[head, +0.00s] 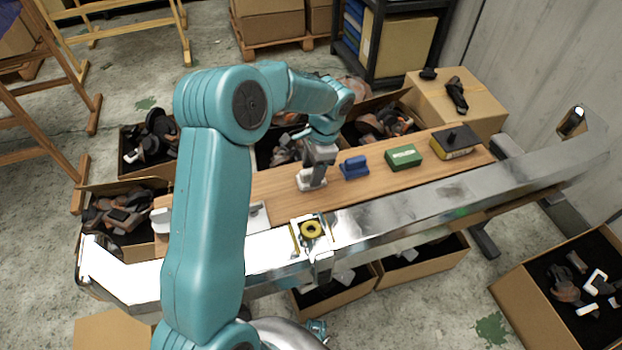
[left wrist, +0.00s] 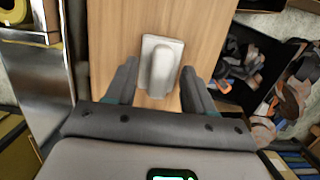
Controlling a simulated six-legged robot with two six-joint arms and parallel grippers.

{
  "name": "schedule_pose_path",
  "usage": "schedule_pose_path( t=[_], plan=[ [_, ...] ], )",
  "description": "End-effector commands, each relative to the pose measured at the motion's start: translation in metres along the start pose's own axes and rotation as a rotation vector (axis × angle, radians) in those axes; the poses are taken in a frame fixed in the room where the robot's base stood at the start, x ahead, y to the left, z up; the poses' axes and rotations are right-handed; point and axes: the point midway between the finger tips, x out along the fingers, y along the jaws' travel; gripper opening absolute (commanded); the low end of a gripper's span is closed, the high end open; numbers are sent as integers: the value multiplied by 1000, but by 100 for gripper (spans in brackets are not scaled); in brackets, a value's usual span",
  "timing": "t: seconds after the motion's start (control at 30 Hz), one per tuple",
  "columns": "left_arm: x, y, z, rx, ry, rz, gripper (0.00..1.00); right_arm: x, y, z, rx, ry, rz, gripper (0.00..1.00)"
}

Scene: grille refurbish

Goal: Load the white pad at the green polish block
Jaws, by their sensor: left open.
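The white pad (head: 308,185) lies on the wooden board, with its raised grip on top. In the left wrist view the white pad (left wrist: 163,50) is just ahead of and between the fingertips. My left gripper (head: 318,170) is over the pad, pointing down; its fingers (left wrist: 158,72) are apart, one on each side of the pad's grip, and I see no contact. The green polish block (head: 404,157) sits farther right on the board, beyond a blue pad. My right gripper is not in view.
The blue pad (head: 354,167) stands close to the right of my gripper. A black-topped yellow block (head: 454,142) is at the board's right end. Boxes of parts surround the bench.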

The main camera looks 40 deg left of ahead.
Motion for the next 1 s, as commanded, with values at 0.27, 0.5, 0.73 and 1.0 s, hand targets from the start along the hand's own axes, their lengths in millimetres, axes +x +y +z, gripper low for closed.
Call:
schedule_pose_path(
  t=[0.27,0.5,0.73,1.0],
  plan=[
    [0,0,0,0,0,0,27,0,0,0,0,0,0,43],
    [-1,0,0,0,0,0,0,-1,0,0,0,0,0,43],
    [-18,0,4,0,0,0,0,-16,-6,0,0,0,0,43],
    [-42,0,8,0,1,0,0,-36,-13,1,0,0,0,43]
  ],
)
